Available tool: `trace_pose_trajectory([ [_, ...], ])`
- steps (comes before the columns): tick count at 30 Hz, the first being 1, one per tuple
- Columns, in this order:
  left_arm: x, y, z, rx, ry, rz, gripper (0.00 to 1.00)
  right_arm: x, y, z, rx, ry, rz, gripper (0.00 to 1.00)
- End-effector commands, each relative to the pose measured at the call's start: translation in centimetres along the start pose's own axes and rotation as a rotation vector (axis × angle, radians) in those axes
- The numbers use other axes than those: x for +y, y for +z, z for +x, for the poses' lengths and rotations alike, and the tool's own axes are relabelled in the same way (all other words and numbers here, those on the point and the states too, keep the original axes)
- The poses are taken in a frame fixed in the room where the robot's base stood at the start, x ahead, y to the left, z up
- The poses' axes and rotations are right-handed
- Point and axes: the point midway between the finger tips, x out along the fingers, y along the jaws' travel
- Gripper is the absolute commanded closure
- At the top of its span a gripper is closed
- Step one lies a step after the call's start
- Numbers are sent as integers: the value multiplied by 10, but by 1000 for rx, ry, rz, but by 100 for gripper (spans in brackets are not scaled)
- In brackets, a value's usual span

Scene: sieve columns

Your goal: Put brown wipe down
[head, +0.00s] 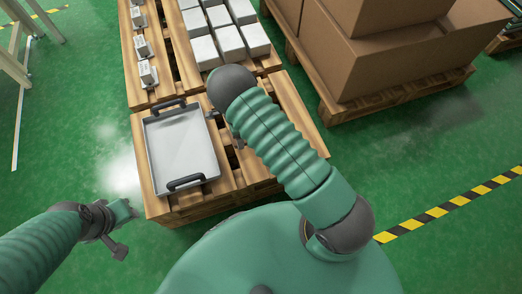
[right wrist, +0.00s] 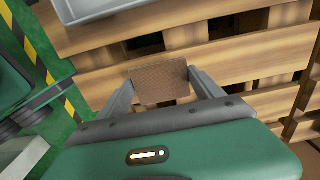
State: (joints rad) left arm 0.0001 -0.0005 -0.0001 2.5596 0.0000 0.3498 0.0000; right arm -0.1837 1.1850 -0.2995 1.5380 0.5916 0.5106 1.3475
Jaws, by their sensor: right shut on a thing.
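The brown wipe (right wrist: 161,84) is a flat brown square between the fingers of my right gripper (right wrist: 160,80) in the right wrist view. The gripper is shut on it, above the wooden pallet slats; I cannot tell whether the wipe touches them. In the head view my right forearm hides the wipe and most of that gripper. My left gripper (head: 122,230) is at the lower left of the head view, empty, with its fingers apart, over the green floor beside the pallet.
A grey tray (head: 180,145) with two black handles lies on the near pallet (head: 158,204); its edge also shows in the right wrist view (right wrist: 90,12). Several grey blocks (head: 228,40) and small metal parts (head: 147,72) stand behind. Cardboard boxes (head: 375,65) occupy another pallet at right.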

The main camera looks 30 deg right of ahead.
Motion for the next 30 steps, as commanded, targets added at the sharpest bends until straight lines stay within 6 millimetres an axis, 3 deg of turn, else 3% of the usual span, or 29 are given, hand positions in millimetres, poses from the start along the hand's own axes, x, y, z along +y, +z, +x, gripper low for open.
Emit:
trace_pose_trajectory([
  [6, 0, 6, 26, -1, 0, 0, 64, 45, -53, 12, -2, 1, 6, 56],
  [10, 0, 8, 33, -1, 0, 0, 64, 60, -72, 13, -1, 0, 2, 56],
  [13, 0, 9, 38, -1, 0, 0, 64, 65, -76, 18, -1, 1, -3, 56],
  [18, 0, 15, 61, -1, 0, 0, 64, 64, -76, 48, 0, 0, -4, 56],
  [28, 0, 14, 58, -1, 0, 0, 64, 64, -76, 48, 0, 0, -3, 56],
  [29, 0, 14, 58, -1, 0, 0, 64, 64, -76, 48, 0, 0, -3, 20],
  [30, 0, 14, 58, -1, 0, 0, 64, 64, -76, 47, 0, 0, -3, 15],
])
